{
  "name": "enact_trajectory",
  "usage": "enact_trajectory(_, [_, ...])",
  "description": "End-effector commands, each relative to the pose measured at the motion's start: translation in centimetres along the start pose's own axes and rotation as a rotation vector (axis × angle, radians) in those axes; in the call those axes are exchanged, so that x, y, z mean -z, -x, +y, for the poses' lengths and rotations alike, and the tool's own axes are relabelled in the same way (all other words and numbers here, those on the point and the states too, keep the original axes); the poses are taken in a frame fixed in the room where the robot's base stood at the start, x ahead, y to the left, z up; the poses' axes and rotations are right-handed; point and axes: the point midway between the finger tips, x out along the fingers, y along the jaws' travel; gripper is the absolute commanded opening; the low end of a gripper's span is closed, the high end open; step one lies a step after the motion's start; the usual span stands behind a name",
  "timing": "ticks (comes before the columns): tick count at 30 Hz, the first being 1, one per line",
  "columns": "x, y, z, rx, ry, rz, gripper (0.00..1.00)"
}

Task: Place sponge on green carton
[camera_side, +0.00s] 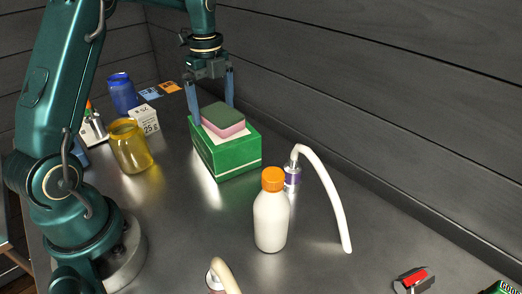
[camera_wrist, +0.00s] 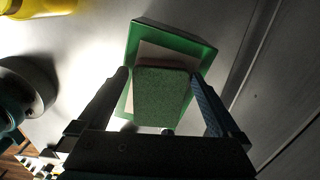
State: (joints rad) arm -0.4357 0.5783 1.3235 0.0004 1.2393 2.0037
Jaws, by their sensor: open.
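The sponge (camera_side: 223,119), green on top and pink below, lies on top of the green carton (camera_side: 232,156) in the side view. In the wrist view the sponge (camera_wrist: 161,95) also lies over the carton (camera_wrist: 196,47), within its outline. My gripper (camera_side: 213,111) is open, with its blue fingers pointing down around the sponge. In the wrist view one finger of my gripper (camera_wrist: 160,78) is on each side of the sponge, with a visible gap. The sponge's underside is hidden.
A white bottle with an orange cap (camera_side: 271,215) and a purple-banded item with a white curved tube (camera_side: 329,190) stand in front of the carton. A yellow jar (camera_side: 130,148), a white box (camera_side: 145,119) and a blue jar (camera_side: 123,93) stand left. A dark wall (camera_side: 400,90) runs behind.

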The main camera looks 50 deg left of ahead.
Motion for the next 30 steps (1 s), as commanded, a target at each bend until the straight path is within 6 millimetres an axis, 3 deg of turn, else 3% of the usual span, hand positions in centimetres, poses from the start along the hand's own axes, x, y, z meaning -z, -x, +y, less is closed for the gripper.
enact_trajectory(15, [-0.1,7.5,-0.1,0.005,0.0,-0.002,1.0])
enact_trajectory(30, [-0.1,11.2,-0.2,0.003,0.0,-0.001,1.0])
